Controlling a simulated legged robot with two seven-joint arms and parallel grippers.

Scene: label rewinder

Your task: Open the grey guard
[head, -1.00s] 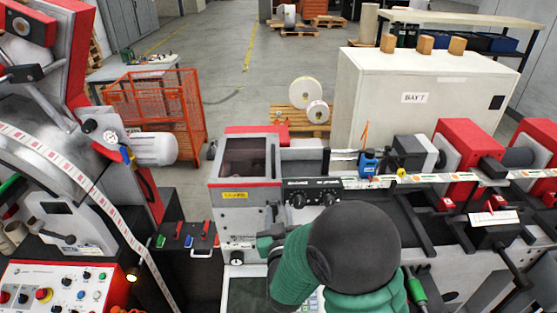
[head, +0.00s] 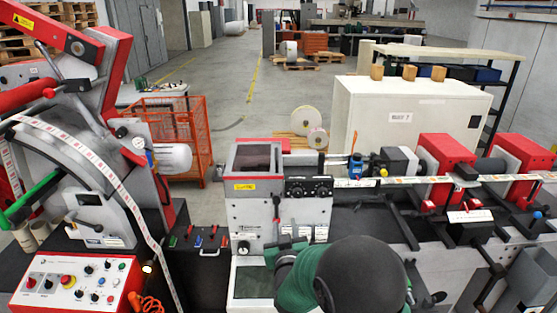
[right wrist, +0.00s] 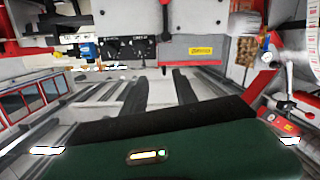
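What I take to be the grey guard (head: 245,208) is the grey front of the middle machine, with a yellow label below a red-framed dark window. It looks shut. My left gripper is not in view.
A black knob panel (head: 308,188) is right of the guard. A control box (head: 70,284) and a curved grey machine stand left. An orange cage (head: 180,140) and a white cabinet (head: 410,120) are behind.

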